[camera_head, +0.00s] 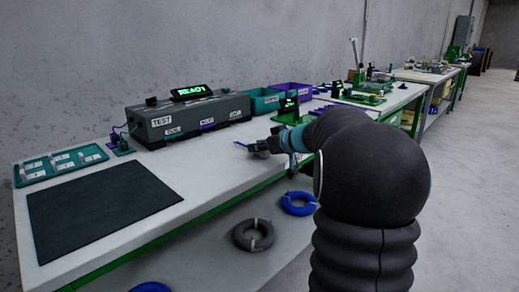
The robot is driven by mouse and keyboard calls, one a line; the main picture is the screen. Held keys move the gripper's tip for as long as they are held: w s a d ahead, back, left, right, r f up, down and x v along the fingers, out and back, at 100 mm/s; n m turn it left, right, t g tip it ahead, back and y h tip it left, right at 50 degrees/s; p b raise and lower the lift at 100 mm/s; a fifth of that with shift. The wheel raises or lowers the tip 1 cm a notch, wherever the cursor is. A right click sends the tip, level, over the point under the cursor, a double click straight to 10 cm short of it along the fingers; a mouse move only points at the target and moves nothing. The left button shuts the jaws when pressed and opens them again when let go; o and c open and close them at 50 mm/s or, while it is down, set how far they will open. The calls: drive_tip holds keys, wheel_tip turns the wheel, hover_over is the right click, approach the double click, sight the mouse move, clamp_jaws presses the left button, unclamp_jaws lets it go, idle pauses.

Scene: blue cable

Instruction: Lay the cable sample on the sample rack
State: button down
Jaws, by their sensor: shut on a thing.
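My gripper (257,147) is small in the head view, above the white bench near its front edge. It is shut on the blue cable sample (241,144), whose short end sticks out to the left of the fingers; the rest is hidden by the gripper. A flat teal tray (36,178) with several white labelled pieces lies at the bench's far left, and it looks like the sample rack. My gripper is well to the right of it, with the dark mat and the tester's front between.
A dark mat (100,208) lies flat at the front left. The grey tester (190,122) with a READY display (191,92) stands at the back. Teal (264,101) and purple (291,92) bins stand right of it. Cable coils (253,235) lie on the lower shelf.

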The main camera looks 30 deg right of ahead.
drive_tip(key=shift+f, duration=0.15)
drive_tip(key=c, duration=0.9)
unclamp_jaws()
drive_tip(key=shift+s+d+r, duration=0.1)
drive_tip(key=shift+s+r, duration=0.05)
drive_tip(key=shift+r, duration=0.05)
drive_tip(key=p+v, duration=0.1)
drive_tip(key=v, duration=1)
drive_tip(key=shift+s, duration=0.3)
